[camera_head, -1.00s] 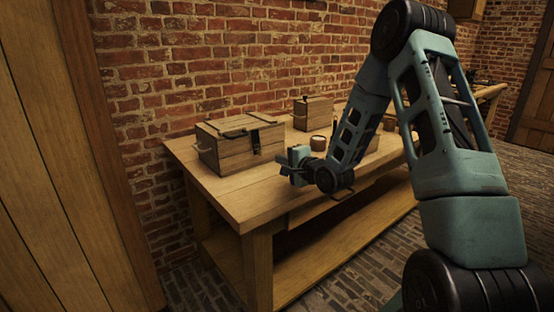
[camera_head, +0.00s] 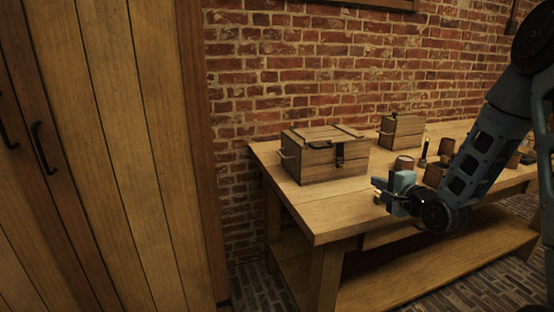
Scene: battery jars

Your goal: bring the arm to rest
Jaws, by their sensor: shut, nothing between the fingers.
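My gripper (camera_head: 381,190) is at the right of the head view, at the end of my blue-green arm. It is held over or just in front of the table's near side and looks shut, with nothing held. The wooden table (camera_head: 325,218) stands against the brick wall. A wooden chest (camera_head: 318,158) with a dark latch and handles sits on the table's left end, to the left of my gripper and apart from it. My arm hides part of the table's right side.
A smaller wooden box (camera_head: 399,132) stands farther back. A round brown jar (camera_head: 403,166) is just behind my gripper, with a candle-like stick (camera_head: 424,150) and several dark containers nearby. A wooden cabinet with black handles (camera_head: 43,147) fills the left. The table's front left corner is bare.

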